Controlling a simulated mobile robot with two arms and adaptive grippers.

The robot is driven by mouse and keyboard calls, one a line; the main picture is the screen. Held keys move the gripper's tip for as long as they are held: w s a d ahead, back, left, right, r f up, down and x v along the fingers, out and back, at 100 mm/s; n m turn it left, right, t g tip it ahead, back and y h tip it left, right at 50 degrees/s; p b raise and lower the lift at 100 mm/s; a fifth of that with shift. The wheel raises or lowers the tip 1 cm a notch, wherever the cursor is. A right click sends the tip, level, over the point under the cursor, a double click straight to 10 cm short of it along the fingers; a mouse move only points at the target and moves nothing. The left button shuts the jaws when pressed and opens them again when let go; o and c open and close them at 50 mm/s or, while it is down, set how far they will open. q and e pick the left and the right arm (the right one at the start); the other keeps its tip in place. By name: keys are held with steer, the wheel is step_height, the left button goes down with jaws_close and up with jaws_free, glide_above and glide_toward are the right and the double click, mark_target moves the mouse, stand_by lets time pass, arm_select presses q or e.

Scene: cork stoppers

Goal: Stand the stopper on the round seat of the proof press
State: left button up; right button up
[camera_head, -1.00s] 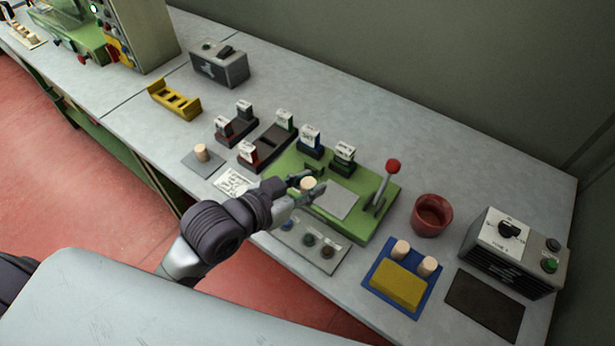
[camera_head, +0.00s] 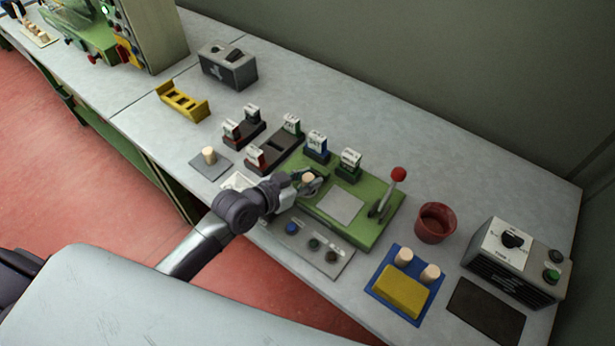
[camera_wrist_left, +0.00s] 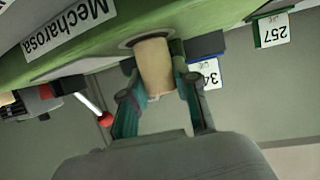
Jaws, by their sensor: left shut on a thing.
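The stopper (camera_head: 308,178) is a pale cork cylinder held over the left part of the green proof press (camera_head: 375,218). In the left wrist view the stopper (camera_wrist_left: 155,66) stands between my fingers, its far end at the dark ring of the round seat (camera_wrist_left: 126,43). It looks lined up with the seat, but I cannot tell whether it touches. My left gripper (camera_wrist_left: 160,88) is shut on the stopper; in the head view the gripper (camera_head: 304,184) partly hides the seat. The right gripper is not in view.
The press has a red-knobbed lever (camera_head: 398,174). Labelled stamp blocks (camera_head: 316,146) stand behind it. A red cup (camera_head: 435,222) and a blue tray (camera_head: 378,285) with two corks and a yellow block are to the right. Another cork (camera_head: 209,155) stands on a grey pad at left.

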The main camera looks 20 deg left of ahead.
arm_select(q)
steer(key=shift+f, duration=0.15)
steer(key=o, duration=0.7)
steer(key=shift+o, duration=0.2)
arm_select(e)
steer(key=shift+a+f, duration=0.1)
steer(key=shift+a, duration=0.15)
arm_select(q)
steer(key=shift+r, duration=0.3)
steer(key=shift+s+a, duration=0.15)
steer(key=shift+s, duration=0.15)
steer(key=b+v, duration=0.1)
steer(key=v, duration=1)
steer(key=shift+b, duration=0.35)
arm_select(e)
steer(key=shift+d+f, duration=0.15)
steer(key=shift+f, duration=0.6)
